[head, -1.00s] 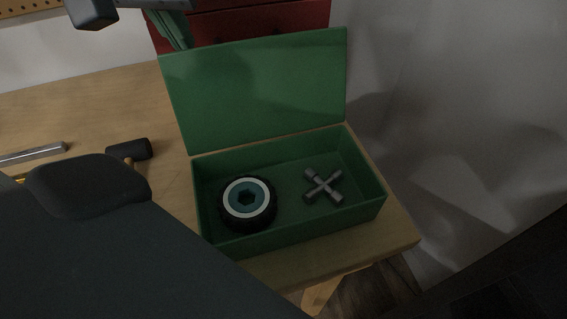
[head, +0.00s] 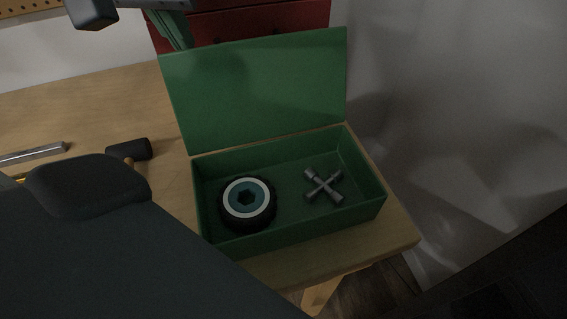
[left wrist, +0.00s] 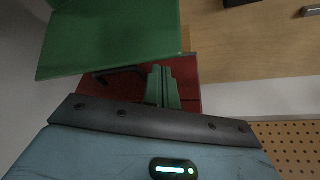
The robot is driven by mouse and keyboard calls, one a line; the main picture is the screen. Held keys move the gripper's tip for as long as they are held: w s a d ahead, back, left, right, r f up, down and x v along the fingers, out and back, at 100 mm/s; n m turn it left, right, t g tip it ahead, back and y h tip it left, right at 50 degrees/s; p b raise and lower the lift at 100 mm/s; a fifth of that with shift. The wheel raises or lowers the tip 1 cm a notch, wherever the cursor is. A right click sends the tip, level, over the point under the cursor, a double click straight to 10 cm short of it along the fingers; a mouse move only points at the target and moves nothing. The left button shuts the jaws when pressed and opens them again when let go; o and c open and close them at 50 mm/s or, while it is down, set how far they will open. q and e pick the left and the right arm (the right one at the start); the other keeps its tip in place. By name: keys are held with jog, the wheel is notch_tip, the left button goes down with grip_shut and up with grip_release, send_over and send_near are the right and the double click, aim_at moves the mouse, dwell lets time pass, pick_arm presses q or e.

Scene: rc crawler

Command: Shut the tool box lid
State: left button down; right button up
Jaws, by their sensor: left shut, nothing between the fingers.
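The green tool box (head: 290,232) sits at the right end of the wooden bench with its lid (head: 262,92) standing open, tilted up at the back. Inside it lie a black wheel with a teal hub (head: 247,202) on the left and a grey cross wrench (head: 323,186) on the right. My left gripper (head: 178,40) is shut and empty, at the lid's upper left corner and seemingly behind it. In the left wrist view, its closed fingers (left wrist: 163,90) show near the lid (left wrist: 115,40); I cannot tell whether they touch it. My right gripper is not in view.
A red cabinet (head: 265,18) stands behind the lid. A black-headed mallet (head: 130,149) and a metal bar (head: 35,154) lie on the bench (head: 90,105) to the left. The wall is close on the right.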

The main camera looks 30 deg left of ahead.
aim_at(183, 57)
pick_arm(q)
jog(key=shift+f, duration=0.15)
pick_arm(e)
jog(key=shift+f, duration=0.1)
